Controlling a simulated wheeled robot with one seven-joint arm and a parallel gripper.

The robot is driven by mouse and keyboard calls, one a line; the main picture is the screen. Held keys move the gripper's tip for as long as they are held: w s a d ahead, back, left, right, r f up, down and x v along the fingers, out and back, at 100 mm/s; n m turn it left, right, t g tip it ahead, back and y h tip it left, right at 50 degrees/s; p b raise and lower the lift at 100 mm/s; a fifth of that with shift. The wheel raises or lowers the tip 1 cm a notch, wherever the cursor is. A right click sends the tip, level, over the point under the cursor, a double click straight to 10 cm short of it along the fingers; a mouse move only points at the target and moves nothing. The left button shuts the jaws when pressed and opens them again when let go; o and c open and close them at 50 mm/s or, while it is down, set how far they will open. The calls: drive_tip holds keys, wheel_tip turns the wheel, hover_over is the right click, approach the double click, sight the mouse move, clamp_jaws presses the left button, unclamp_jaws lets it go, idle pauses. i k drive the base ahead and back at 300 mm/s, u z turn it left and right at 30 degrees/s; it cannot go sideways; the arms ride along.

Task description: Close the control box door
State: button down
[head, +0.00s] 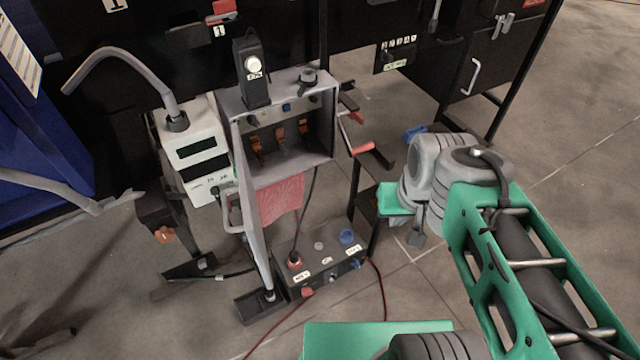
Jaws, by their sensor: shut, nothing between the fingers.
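The control box (245,172) is a grey open-fronted case standing at the middle left, with orange-and-black switches (281,138) inside. Its door (252,222) is a grey panel seen nearly edge-on, swung out toward me from the box's left side, with a grey handle (231,212) on its left face. The door stands open and the box's inside shows. My green and grey arm is at the right, apart from the door and the box. I cannot make out my gripper; the arm's end is hidden behind its own links.
A white meter (196,150) stands left of the box. A black unit with knobs (322,262) sits on the floor right of the door's foot, with cables around it. Red-tipped black levers (372,156) stick out right of the box. Floor in the lower left is mostly open.

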sight(252, 226)
drive_tip(key=z, duration=0.95)
drive_tip(key=k, duration=1.1)
drive_tip(key=u, duration=1.4)
drive_tip(key=i, duration=0.5)
drive_tip(key=u, duration=0.05)
drive_tip(key=k, duration=0.5)
drive_tip(key=u, duration=1.25)
drive_tip(key=i, duration=0.3)
drive_tip(key=u, duration=0.7)
